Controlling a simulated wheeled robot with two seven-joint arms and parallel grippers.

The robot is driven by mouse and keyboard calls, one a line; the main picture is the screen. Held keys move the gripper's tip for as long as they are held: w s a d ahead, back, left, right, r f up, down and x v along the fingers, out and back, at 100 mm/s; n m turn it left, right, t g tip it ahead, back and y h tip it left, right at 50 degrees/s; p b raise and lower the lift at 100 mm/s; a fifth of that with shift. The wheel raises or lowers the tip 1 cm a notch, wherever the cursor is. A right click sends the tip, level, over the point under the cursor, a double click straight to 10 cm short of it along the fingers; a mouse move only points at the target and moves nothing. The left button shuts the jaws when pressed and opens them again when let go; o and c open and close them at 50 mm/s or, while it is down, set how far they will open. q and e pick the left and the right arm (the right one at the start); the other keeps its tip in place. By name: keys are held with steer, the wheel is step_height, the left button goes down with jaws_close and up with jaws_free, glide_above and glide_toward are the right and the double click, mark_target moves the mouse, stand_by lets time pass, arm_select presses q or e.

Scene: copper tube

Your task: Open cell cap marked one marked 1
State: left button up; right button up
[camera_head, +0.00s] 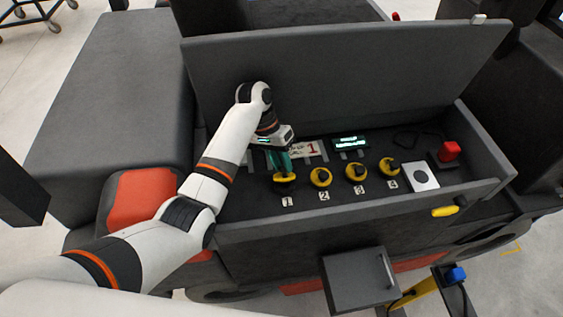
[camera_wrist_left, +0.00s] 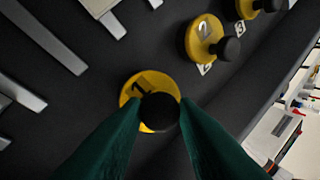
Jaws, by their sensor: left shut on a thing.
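The cell cap marked 1 is a yellow disc with a black knob (camera_head: 284,178), at the left end of a row of similar caps in the open dark box. In the left wrist view the yellow disc (camera_wrist_left: 131,88) carries a black 1, and its round black knob (camera_wrist_left: 159,112) lies between the green fingertips. My left gripper (camera_head: 283,168) points down from above and is shut on the knob. The wrist view also shows the left gripper (camera_wrist_left: 160,115) with a finger on each side of the knob. The cap appears seated on the panel. My right gripper is out of view.
Caps 2 (camera_head: 321,177), 3 (camera_head: 356,172) and 4 (camera_head: 389,168) stand to the right in the same row. A white plate with a black dot (camera_head: 421,177) and a red button (camera_head: 449,151) are farther right. The raised lid (camera_head: 340,85) stands behind; the box's front wall (camera_head: 350,212) runs nearer.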

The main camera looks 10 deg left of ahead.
arm_select(q)
steer(key=shift+w+r, duration=0.1)
steer(key=o, duration=1)
